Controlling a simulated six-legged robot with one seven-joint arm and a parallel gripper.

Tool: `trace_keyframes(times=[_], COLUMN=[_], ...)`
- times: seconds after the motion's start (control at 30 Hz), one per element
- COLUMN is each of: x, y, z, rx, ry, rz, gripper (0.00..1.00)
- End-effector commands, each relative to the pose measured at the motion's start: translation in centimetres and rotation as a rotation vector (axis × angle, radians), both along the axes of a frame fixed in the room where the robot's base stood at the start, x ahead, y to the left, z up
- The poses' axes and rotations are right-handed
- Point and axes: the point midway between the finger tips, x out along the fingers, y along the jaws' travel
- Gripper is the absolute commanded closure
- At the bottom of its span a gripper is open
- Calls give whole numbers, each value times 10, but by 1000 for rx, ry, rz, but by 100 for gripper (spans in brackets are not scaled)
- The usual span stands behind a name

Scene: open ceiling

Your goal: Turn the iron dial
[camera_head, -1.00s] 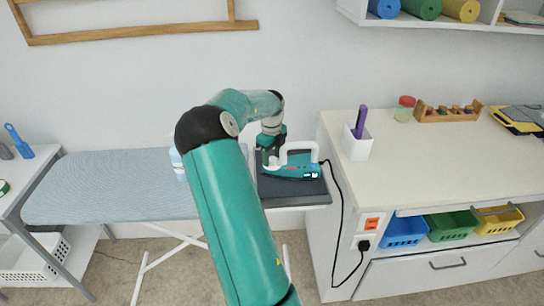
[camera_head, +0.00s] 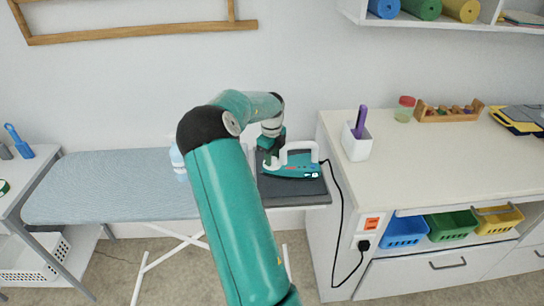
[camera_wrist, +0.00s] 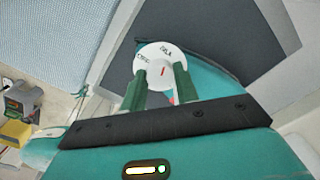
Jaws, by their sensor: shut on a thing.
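The teal iron (camera_head: 292,171) with a white handle rests on the dark pad (camera_head: 320,187) at the right end of the ironing board. My gripper (camera_head: 272,160) is at the left part of the iron, partly hidden by my own arm. In the wrist view, the white iron dial (camera_wrist: 163,62) has a red mark and dark lettering. My gripper's green fingers (camera_wrist: 158,92) are shut on the dial, one at each side of its lower part. The iron's teal body (camera_wrist: 215,80) shows around the dial.
The blue ironing board (camera_head: 100,185) extends left. The white counter (camera_head: 430,150) stands right, with a white holder (camera_head: 357,142) near its edge. A black cord (camera_head: 341,210) runs from the iron to a socket (camera_head: 364,244). A pale bottle (camera_head: 178,160) is partly behind my arm.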

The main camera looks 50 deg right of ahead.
Motion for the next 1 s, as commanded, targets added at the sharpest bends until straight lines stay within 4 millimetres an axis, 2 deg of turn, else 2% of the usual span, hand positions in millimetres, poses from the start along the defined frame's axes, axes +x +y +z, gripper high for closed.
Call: trace_keyframes(times=[0.27, 1.0], x=[0, 0], y=[0, 1], z=[1, 1], rx=[-1, -3], ry=[-3, -3], rz=[172, 862], gripper=[93, 93])
